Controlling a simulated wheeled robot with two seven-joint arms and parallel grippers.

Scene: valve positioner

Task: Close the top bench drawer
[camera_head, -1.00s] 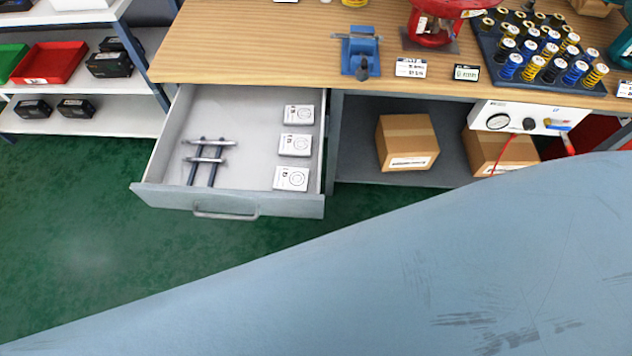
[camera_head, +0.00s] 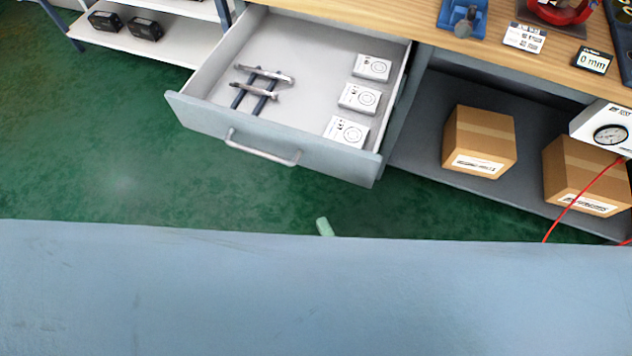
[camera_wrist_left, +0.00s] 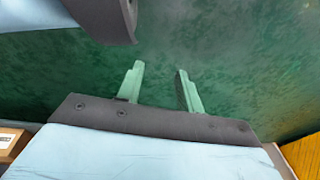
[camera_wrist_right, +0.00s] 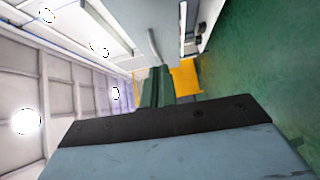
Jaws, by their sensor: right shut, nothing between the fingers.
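The top bench drawer (camera_head: 275,140) is pulled out from under the wooden bench top, with its bar handle (camera_head: 262,148) on the grey front. Inside lie dark clamps with silver bars (camera_head: 258,88) and three white boxes (camera_head: 358,98). In the head view only a pale green tip of my right gripper (camera_head: 325,227) shows, below and apart from the drawer front. In the right wrist view my right gripper (camera_wrist_right: 155,85) is shut and empty, with a grey panel and curved handle (camera_wrist_right: 153,45) beyond it. My left gripper (camera_wrist_left: 160,85) is open and empty above the green floor.
My blue-grey arm spans the bottom of the head view. Cardboard boxes (camera_head: 479,140) stand on the lower shelf (camera_head: 425,165) right of the drawer. A red hose (camera_head: 580,195) hangs from a gauge panel. A white shelf unit (camera_head: 165,42) stands at the left. The green floor before the drawer is clear.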

